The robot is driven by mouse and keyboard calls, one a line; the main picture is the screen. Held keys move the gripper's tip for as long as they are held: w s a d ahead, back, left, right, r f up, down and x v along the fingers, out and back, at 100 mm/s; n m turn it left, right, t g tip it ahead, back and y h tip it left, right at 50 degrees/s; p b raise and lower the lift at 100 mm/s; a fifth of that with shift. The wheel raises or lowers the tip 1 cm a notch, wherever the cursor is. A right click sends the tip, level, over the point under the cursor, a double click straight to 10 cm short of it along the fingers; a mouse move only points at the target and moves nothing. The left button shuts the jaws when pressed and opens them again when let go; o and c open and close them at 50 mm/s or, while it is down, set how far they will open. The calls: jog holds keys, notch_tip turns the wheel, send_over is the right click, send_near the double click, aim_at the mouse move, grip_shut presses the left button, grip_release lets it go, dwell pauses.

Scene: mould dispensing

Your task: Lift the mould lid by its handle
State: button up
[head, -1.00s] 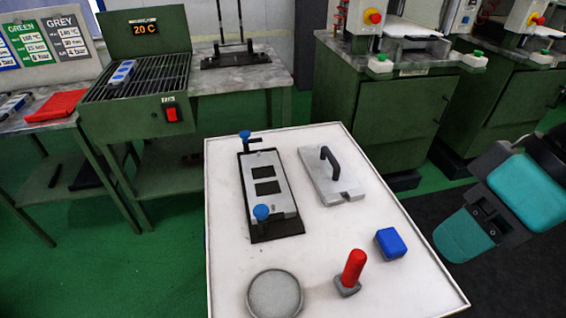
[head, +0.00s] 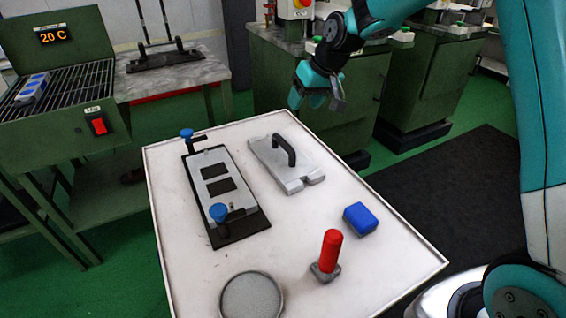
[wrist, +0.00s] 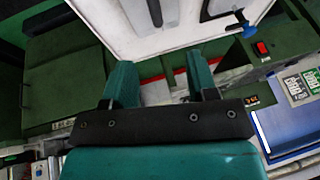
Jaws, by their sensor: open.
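The mould lid (head: 298,172) is a grey plate with a black arched handle (head: 284,149). It lies flat on the white table (head: 330,225), right of the mould base (head: 213,173), a grey frame with two dark cavities and blue knobs on a black plate. My gripper (head: 318,101) is above and beyond the table's far right edge, apart from the lid. In the wrist view the two teal fingers (wrist: 160,85) are spread with nothing between them. The handle is partly seen in the wrist view (wrist: 155,12), near the top edge.
A blue block (head: 360,219), a red-handled tool (head: 330,255) and a round grey dish (head: 251,298) stand on the near part of the table. A green station with a grill (head: 65,95) is at the left. Green machine cabinets (head: 400,95) stand behind.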

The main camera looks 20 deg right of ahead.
send_near(284, 141)
jog(key=x, duration=0.5)
jog(key=shift+w+a+f+p, duration=0.15)
jog(key=shift+a+p, duration=0.05)
jog(key=shift+p, duration=0.15)
jog(key=shift+d+p+x, duration=0.1)
jog(key=shift+p+x, duration=0.1)
jog(key=shift+x, duration=1.2)
jog(key=shift+d+p+x, duration=0.15)
jog(key=shift+x, duration=1.25)
jog(key=shift+f, duration=0.1)
jog(key=shift+c, duration=0.3)
grip_shut()
